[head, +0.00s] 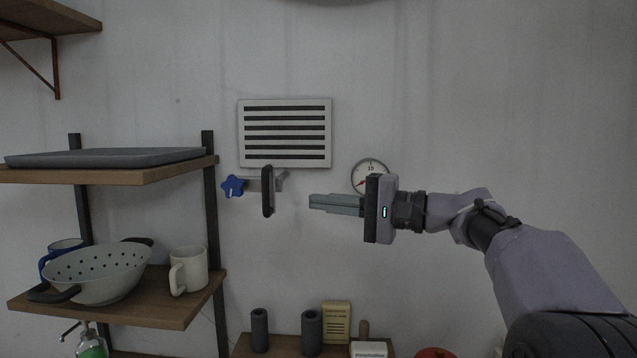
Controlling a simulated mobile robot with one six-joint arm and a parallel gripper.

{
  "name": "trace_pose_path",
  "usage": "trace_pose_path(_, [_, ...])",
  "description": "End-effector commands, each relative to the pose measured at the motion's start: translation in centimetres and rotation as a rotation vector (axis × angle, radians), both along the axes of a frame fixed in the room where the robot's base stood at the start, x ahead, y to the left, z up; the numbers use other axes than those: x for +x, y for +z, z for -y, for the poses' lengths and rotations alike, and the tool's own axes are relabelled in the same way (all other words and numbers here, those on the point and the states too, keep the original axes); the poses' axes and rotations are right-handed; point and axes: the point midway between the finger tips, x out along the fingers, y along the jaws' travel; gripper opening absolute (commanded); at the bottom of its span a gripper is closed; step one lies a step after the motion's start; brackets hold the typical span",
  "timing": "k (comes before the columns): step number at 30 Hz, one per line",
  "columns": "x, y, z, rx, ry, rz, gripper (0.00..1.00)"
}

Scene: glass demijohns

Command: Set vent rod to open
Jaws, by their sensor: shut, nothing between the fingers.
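A white vent grille (285,133) with dark horizontal slats is on the wall. Just below it is a grey rod (280,182) with a dark upright handle (267,191) and a blue star-shaped knob (232,186) at its left end. My gripper (312,203) is to the right of the handle, apart from it, with its fingers pointing left. The fingers are together and hold nothing. Part of the rod is hidden behind the handle.
A round dial gauge (369,174) is on the wall behind my gripper, partly covered by it. A shelf (180,308) with a colander (98,274) and mugs stands at left. Dark cylinders (311,331) and a yellow box (337,322) stand below. Wall space at right is bare.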

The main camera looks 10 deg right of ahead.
Motion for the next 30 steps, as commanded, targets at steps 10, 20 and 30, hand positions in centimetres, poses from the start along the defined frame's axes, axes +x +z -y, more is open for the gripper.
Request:
trace_pose_path(10, [3.3, 0.2, -5.7, -0.003, 0.0, -0.003, 0.0])
trace_pose_path(20, [3.9, -0.1, -6.8, -0.003, -0.002, -0.003, 0.0])
trace_pose_path(30, [1.2, -1.0, -7.3, -0.003, -0.001, 0.002, 0.0])
